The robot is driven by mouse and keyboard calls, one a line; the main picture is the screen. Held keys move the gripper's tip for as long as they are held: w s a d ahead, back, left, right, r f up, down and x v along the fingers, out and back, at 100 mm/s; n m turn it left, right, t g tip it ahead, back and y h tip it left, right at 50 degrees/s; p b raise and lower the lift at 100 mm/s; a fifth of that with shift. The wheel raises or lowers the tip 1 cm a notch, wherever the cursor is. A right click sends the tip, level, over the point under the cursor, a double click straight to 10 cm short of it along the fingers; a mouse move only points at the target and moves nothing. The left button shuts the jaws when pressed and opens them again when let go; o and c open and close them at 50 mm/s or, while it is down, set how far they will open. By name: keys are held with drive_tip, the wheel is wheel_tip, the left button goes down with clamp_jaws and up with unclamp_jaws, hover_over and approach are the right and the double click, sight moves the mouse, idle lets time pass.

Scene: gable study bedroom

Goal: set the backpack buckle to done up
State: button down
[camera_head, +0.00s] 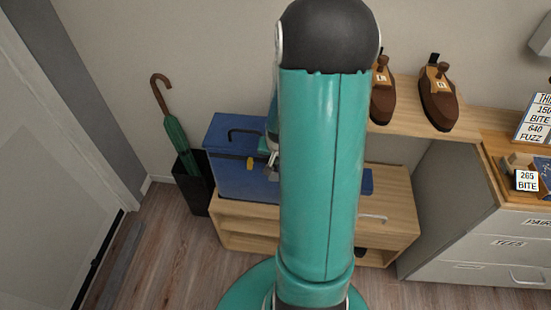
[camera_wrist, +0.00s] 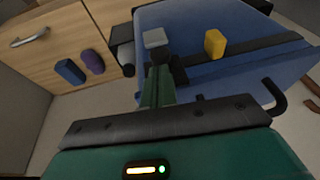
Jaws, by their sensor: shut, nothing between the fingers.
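The blue backpack (camera_head: 232,178) lies on a low wooden cabinet, with my arm covering its right part. In the wrist view the backpack (camera_wrist: 265,76) fills the upper right. A dark strap (camera_wrist: 265,53) crosses it, with a small yellow piece (camera_wrist: 214,44) on it. This may be part of the buckle; I cannot tell whether the buckle is done up. My gripper (camera_wrist: 157,80) is shut and empty, left of the yellow piece and apart from it. A grey block (camera_wrist: 155,38) shows at its tip; contact is unclear.
The low wooden cabinet (camera_head: 395,210) carries the backpack. An umbrella (camera_head: 176,135) stands in a dark stand to the left. Brown shoe-shaped items (camera_head: 437,95) sit on a shelf at right, above grey drawers (camera_head: 480,245). Blue (camera_wrist: 70,71) and purple (camera_wrist: 92,62) pieces show near the cabinet. Floor at left is clear.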

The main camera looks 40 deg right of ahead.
sight(276, 167)
drive_tip(key=shift+f, duration=0.1)
drive_tip(key=shift+f, duration=2.25)
drive_tip(key=shift+a, duration=0.1)
